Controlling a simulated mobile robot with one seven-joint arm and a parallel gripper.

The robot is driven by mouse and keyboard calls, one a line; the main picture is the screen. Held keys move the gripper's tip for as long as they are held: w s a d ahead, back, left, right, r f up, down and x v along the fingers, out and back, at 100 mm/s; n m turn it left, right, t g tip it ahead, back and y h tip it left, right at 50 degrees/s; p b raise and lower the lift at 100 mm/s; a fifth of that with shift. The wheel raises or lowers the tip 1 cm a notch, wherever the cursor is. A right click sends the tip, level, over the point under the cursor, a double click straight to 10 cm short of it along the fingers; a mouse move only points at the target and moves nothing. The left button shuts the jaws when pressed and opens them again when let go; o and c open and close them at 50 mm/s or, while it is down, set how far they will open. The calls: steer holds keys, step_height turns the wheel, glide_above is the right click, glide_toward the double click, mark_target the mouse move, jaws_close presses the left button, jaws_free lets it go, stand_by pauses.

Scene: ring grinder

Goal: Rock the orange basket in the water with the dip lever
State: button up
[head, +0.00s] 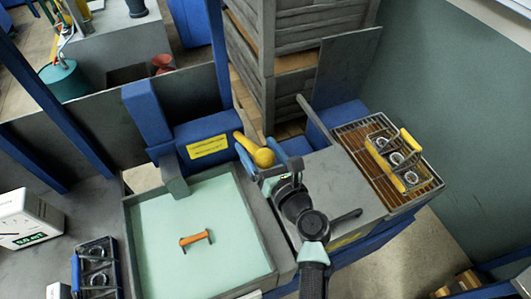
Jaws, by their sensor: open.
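The orange basket (196,238) sits in the pale green water of the square tank (129,243). Only its orange handle and dark end posts show clearly; the rest is hidden by the cloudy water. The dip lever appears to be the yellow bar with a round knob (263,157), at the tank's far right corner. My gripper (272,171) is open, right at the near side of the yellow knob. I cannot tell whether its fingers touch the knob or stand around it.
A blue machine block with a yellow label (208,147) stands behind the tank. A yellow-handled basket (407,136) with several round parts sits on the wire rack (432,184) at right. A blue-sided basket (76,274) and a white display box (24,216) stand at left.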

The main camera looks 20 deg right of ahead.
steer(key=s+d+r+b, duration=0.1)
steer(key=s+b, duration=0.1)
steer(key=s, duration=1)
steer(key=shift+s+d+r, duration=0.2)
steer(key=shift+s+r, duration=0.05)
steer(key=shift+r, duration=0.05)
steer(key=w+a+r+n+t+b, duration=0.1)
steer(key=w+a+r+n+b, duration=0.15)
steer(key=r+n, duration=0.5)
steer(key=w+a+r+n+t+b, duration=0.1)
steer(key=w+r+n, duration=0.3)
steer(key=r+n, duration=0.35)
steer(key=w+a+r+n+t+b, duration=0.1)
steer(key=w+a+r+n+b, duration=0.15)
steer(key=r+n, duration=0.5)
steer(key=s+a+r+n+t, duration=0.2)
steer(key=s+a+r+n, duration=0.1)
steer(key=r+n, duration=0.2)
steer(key=s+a+r+n+t+h+b, duration=0.1)
steer(key=s+a+r+n+t, duration=0.2)
steer(key=r, duration=0.6)
steer(key=s+a+r+n+t+b, duration=0.1)
steer(key=s+a+r+n+t, duration=0.1)
steer(key=r+n, duration=0.5)
steer(key=shift+s+a+r+t+h, duration=0.45)
steer(key=shift+s+a, duration=0.1)
steer(key=shift+s, duration=0.5)
